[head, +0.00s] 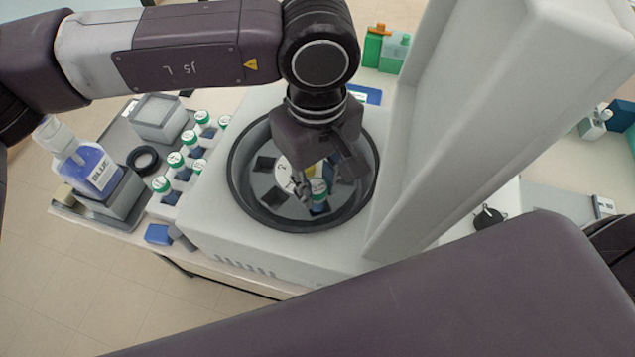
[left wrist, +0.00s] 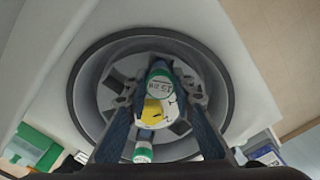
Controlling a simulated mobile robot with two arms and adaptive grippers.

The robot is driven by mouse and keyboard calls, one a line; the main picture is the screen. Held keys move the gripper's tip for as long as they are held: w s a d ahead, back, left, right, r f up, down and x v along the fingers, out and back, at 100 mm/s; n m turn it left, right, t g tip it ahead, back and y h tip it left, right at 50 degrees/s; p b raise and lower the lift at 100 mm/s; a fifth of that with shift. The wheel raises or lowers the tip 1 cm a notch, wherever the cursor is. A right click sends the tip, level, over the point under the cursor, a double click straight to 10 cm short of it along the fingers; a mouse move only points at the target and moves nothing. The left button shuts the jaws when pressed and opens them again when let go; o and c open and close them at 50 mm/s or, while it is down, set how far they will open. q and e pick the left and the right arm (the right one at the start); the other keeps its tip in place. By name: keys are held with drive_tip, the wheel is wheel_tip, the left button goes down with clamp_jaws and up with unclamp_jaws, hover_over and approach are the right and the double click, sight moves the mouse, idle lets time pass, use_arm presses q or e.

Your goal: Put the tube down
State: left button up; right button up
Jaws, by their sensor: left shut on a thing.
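My left gripper (head: 322,184) reaches down into the open round bowl (head: 238,190) of the centrifuge. It is shut on a tube (head: 319,188) with a green-rimmed, white-topped cap. In the left wrist view the held tube (left wrist: 159,78) sits between the fingertips, over the rotor, its cap towards the camera. The rotor (head: 265,193) has dark slots around a white and yellow hub. A second green-capped tube (left wrist: 142,152) shows low in the left wrist view, on the opposite side of the hub. Whether the held tube's lower end is in a slot cannot be told. My right gripper is out of view.
The raised pale lid (head: 475,110) stands right of the bowl. Left are a rack of several green-capped tubes (head: 176,160), a BLUE bottle (head: 90,168), a black ring (head: 143,159) and a clear-lidded box (head: 158,118). Green and orange items (head: 385,48) stand behind.

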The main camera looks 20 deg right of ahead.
use_arm(q)
drive_tip(key=shift+f, duration=0.2)
drive_tip(key=o, duration=0.9)
drive_tip(key=shift+o, duration=0.2)
drive_tip(key=shift+r, duration=0.1)
drive_tip(key=shift+r+p, duration=0.65)
drive_tip(key=shift+p, duration=0.1)
wheel_tip(320, 180, up, 12)
drive_tip(key=b, duration=0.3)
drive_tip(key=shift+f, duration=0.25)
